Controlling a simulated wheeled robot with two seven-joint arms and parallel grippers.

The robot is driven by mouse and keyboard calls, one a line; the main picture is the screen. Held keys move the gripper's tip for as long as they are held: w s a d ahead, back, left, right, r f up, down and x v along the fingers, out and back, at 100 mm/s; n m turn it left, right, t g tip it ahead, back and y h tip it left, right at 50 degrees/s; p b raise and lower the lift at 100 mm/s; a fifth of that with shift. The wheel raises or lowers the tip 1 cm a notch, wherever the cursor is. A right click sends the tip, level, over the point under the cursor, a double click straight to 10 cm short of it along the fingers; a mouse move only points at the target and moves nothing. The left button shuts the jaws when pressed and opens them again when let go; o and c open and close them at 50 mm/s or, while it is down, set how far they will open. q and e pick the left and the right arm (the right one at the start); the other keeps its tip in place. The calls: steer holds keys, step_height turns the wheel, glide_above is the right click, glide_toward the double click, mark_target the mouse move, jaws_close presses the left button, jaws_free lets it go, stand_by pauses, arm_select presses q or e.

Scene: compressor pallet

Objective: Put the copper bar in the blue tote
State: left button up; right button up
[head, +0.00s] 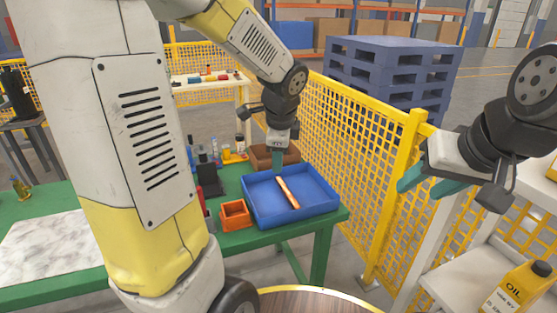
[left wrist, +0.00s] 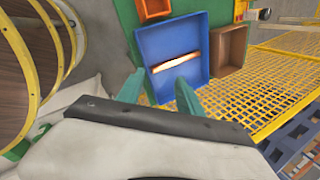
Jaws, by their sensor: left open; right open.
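The copper bar (head: 288,194) lies inside the blue tote (head: 318,208), slanting across its floor. In the left wrist view the bar (left wrist: 176,63) also lies within the walls of the tote (left wrist: 141,47). My left gripper (head: 278,163) is above the far edge of the tote, pointing down, apart from the bar. In the left wrist view its green fingers (left wrist: 160,94) are spread with nothing between them.
An orange bin (head: 235,216) stands left of the tote, and a brown box (head: 262,158) stands behind it on the green table (head: 236,243). Several bottles stand at the table's back. A yellow mesh fence (head: 350,128) runs close on the right. A yellow oil can (head: 515,290) is at the lower right.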

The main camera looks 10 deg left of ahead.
arm_select(q)
steer(key=s+r+n+t+h, duration=0.1)
steer(key=s+r+n, duration=0.3)
steer(key=s+n, duration=0.4)
steer(key=s+d+r+n+t+h, duration=0.1)
steer(key=s+r+n+h, duration=0.1)
steer(key=s+n, duration=0.6)
steer(key=shift+s+r+h, duration=0.3)
steer(key=shift+s+r, duration=0.35)
steer(key=shift+r, duration=0.25)
